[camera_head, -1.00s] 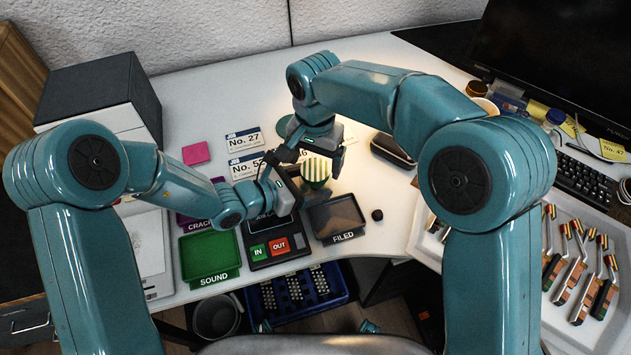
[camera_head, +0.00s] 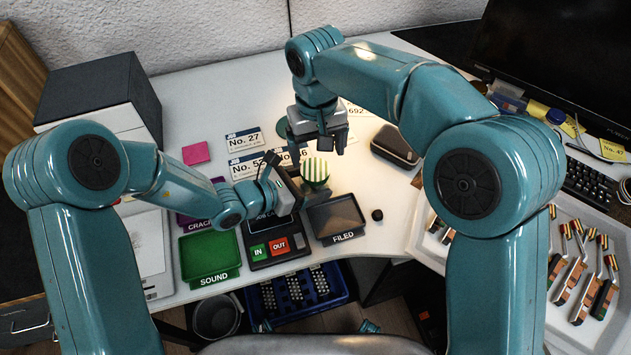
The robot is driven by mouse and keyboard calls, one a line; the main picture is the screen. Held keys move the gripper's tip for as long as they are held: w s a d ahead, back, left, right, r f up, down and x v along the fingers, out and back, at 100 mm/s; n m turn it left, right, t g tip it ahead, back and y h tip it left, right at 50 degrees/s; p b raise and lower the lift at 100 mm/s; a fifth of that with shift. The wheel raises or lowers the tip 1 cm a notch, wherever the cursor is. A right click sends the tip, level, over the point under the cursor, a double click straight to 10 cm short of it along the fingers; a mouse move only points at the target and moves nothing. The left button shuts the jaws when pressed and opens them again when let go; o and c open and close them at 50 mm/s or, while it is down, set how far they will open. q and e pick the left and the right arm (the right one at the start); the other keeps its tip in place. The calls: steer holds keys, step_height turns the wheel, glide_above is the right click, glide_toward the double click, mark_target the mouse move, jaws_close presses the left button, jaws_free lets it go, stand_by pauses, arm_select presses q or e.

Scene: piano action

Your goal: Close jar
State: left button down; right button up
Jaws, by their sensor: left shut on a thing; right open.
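A jar with a green-and-white striped top (camera_head: 315,168) stands on the white desk, just behind the tray marked FILED. My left gripper (camera_head: 289,172) comes in low from the left and is shut on the jar's side; its fingers partly hide the jar's body. My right gripper (camera_head: 322,146) is open and empty, above and behind the jar, clear of the striped top.
The FILED tray (camera_head: 336,217), a green SOUND tray (camera_head: 209,256) and an IN/OUT box (camera_head: 276,247) line the front edge. A dark case (camera_head: 396,146) and a small black knob (camera_head: 377,214) lie to the right. Number cards (camera_head: 245,139) lie behind.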

mark_target(315, 170)
arm_select(q)
steer(key=shift+s+f, duration=0.1)
steer(key=shift+f, duration=0.05)
arm_select(e)
steer(key=n, duration=0.1)
steer(key=r+n, duration=0.1)
steer(key=n, duration=0.1)
steer(key=shift+r, duration=0.1)
steer(key=shift+w+r+n, duration=0.1)
steer(key=shift+r+n, duration=0.2)
steer(key=shift+n, duration=0.3)
steer(key=shift+a+r, duration=0.25)
steer(key=shift+r, duration=0.1)
steer(key=shift+f, duration=4.05)
steer(key=shift+c, duration=0.3)
steer(key=c, duration=1)
steer(key=shift+c, duration=0.2)
